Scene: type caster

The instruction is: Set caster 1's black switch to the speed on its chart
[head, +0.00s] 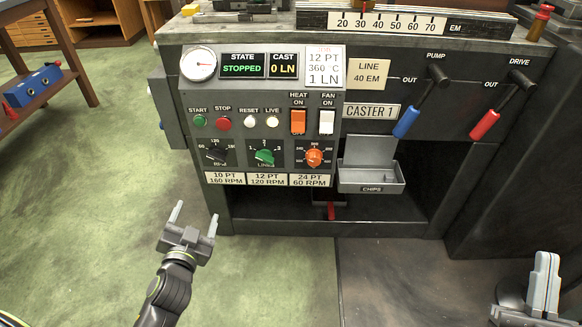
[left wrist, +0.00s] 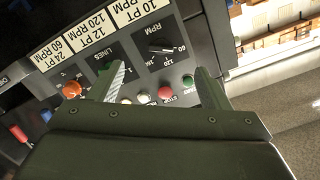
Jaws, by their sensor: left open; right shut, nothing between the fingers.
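Caster 1's black RPM switch (head: 216,154) is at the left of the panel's knob row, with marks 60, 120 and a third hard to read. It seems to point toward 60. It also shows in the left wrist view (left wrist: 162,50). The chart (head: 267,179) below reads 10 PT 160 RPM, 12 PT 120 RPM, 24 PT 60 RPM. The job card (head: 324,66) reads 12 PT, 360 C, 1 LN. My left gripper (head: 195,214) is open and empty, in front of the panel and below the switch, apart from it. My right gripper (head: 545,258) is shut and empty at lower right.
A green LINES knob (head: 265,157) and orange temperature knob (head: 314,158) sit right of the switch. Push buttons (head: 223,124) run above it. The chips tray (head: 370,178) juts out farther right. Blue (head: 407,121) and red (head: 485,124) lever handles hang at right.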

